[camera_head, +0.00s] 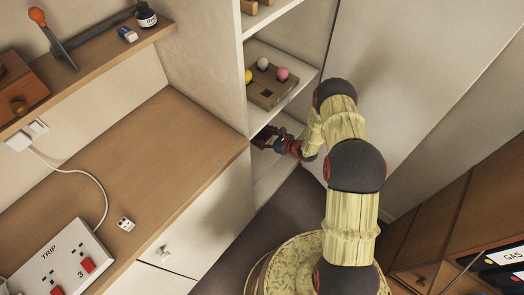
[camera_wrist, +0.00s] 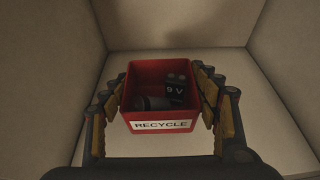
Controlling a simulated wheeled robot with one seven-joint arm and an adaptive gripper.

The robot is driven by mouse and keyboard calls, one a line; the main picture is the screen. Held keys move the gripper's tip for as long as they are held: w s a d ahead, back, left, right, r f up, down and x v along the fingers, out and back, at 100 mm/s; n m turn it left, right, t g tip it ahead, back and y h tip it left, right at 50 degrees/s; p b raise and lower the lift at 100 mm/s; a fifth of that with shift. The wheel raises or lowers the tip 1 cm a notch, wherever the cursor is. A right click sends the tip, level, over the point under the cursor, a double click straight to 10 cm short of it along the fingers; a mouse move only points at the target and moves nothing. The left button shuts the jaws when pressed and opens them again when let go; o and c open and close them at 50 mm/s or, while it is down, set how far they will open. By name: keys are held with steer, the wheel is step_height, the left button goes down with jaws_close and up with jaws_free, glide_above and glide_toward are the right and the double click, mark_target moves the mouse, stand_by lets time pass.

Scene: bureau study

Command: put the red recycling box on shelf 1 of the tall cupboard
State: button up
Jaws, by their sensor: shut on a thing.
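The red recycling box (camera_wrist: 131,90), labelled RECYCLE, sits upright between the fingers of my gripper (camera_wrist: 159,84) in the wrist view. It holds a dark block marked 9V (camera_wrist: 176,90) and a dark cylindrical thing. My gripper is shut on the box's sides. In the head view my gripper (camera_head: 272,139) reaches into the tall cupboard (camera_head: 205,60), in the compartment below the one with a brown tray; the box is mostly hidden there. Pale compartment walls and a shelf surface (camera_wrist: 235,143) surround the box. I cannot tell whether it touches the shelf.
The brown tray (camera_head: 262,97) with several coloured balls sits on the shelf above. The open cupboard door (camera_head: 420,60) stands right of my arm. A wooden desk (camera_head: 130,150) with a socket panel (camera_head: 60,262) lies left. A wooden cabinet (camera_head: 440,225) stands at the right.

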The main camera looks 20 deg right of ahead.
step_height(320, 180, down, 10)
steer(key=b, duration=0.3)
steer(key=shift+r, duration=0.2)
steer(key=shift+f+b, duration=0.15)
steer(key=shift+b, duration=0.15)
steer(key=o, duration=1.1)
steer(key=shift+o, duration=0.5)
